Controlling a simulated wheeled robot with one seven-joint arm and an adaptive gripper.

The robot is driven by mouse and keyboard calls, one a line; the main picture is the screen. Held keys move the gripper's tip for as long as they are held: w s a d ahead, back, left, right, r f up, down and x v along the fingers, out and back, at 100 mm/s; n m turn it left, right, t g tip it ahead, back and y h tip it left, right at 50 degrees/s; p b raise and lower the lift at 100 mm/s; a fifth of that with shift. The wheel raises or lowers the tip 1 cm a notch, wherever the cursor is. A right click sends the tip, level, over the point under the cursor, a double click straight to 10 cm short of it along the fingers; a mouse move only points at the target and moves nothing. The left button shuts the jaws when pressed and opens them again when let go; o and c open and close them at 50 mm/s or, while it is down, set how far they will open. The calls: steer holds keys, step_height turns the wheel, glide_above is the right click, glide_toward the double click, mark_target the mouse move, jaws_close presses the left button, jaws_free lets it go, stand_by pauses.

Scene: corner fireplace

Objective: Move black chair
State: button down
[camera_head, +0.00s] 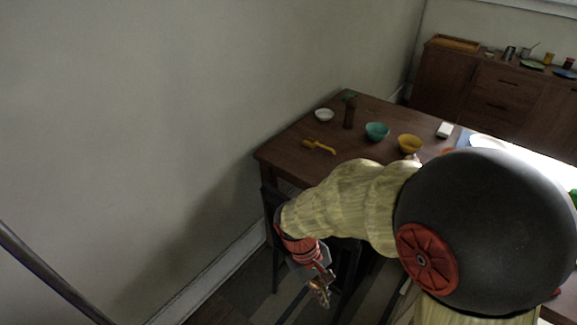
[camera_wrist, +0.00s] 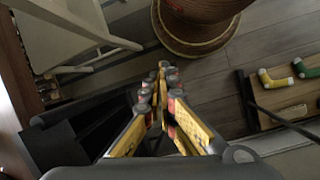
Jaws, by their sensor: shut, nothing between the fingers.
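The black chair (camera_head: 346,262) stands at the near left end of the wooden table, partly hidden behind my arm. Its dark upright (camera_head: 268,200) shows beside the table corner. My gripper (camera_head: 321,290) points downward in front of the chair, with its fingers shut and empty. In the wrist view the fingertips (camera_wrist: 162,88) come together at the middle. A dark frame at the left of that view looks like part of the black chair (camera_wrist: 85,135), beside the fingers. I cannot tell whether they touch.
The wooden table (camera_head: 285,150) holds a white bowl (camera_head: 324,114), a teal bowl (camera_head: 377,131), a yellow bowl (camera_head: 409,143) and a yellow utensil (camera_head: 319,147). A wall runs close along the left. A sideboard (camera_head: 490,90) stands behind. The wrist view shows a round brown pot (camera_wrist: 200,25).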

steer(key=s+d+r+m+t+y+p, duration=0.1)
steer(key=s+d+r+m+t, duration=0.1)
steer(key=r, duration=0.6)
steer(key=s+d+r+m+t+y+p, duration=0.1)
steer(key=s+d+r+m+t, duration=0.1)
steer(key=r, duration=0.7)
steer(key=s+d+r+m+t+y+p, duration=0.1)
steer(key=d+r+t, duration=0.3)
steer(key=r, duration=0.5)
steer(key=shift+s+d+m, duration=0.65)
steer(key=shift+d+m, duration=0.25)
steer(key=shift+d, duration=0.15)
